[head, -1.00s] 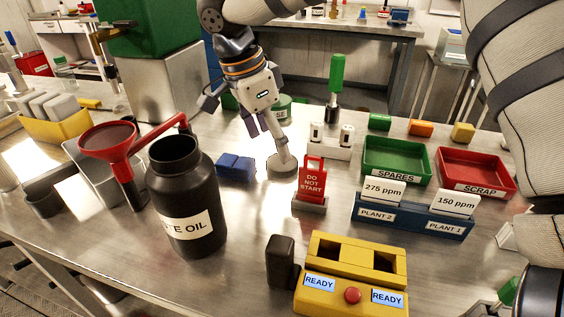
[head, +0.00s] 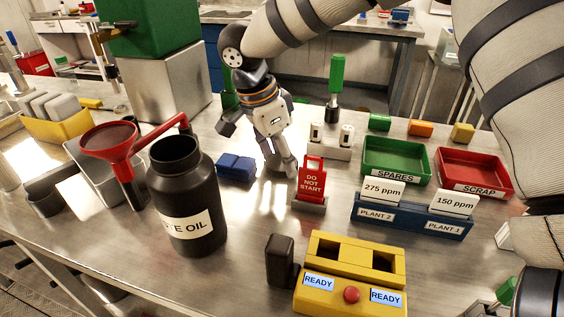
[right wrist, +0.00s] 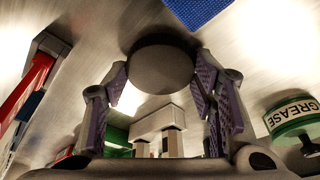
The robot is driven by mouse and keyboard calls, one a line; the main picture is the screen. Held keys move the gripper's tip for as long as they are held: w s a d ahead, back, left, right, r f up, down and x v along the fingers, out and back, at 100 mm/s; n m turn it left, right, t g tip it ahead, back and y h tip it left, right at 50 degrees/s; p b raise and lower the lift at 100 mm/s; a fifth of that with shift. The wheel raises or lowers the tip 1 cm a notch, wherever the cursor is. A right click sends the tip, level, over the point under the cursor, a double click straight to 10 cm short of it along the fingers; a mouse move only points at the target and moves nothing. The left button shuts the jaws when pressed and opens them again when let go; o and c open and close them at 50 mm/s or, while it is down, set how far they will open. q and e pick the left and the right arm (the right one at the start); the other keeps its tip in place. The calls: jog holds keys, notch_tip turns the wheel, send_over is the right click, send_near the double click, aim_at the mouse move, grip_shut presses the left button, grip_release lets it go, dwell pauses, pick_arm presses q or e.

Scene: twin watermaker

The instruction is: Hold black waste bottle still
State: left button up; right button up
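The black waste bottle (head: 188,190) stands upright on the steel bench, left of centre in the head view. Its mouth is open and its white label, partly cut by the curve, ends in "TE OIL". No gripper touches it. My right gripper (head: 281,168) is behind and to the right of the bottle, pointing down close above the bench. In the right wrist view its fingers (right wrist: 163,88) are apart, with a dark round disc (right wrist: 162,68) between them. I cannot tell whether they grip it. My left gripper is not in view.
A red funnel (head: 108,141) stands left of the bottle. A blue block (head: 236,168) and the red "DO NOT START" sign (head: 312,182) flank my right gripper. The yellow READY box (head: 350,290) and a black block (head: 279,262) are in front.

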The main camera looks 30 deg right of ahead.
aim_at(280, 162)
notch_tip(280, 162, up, 10)
dwell(0.6)
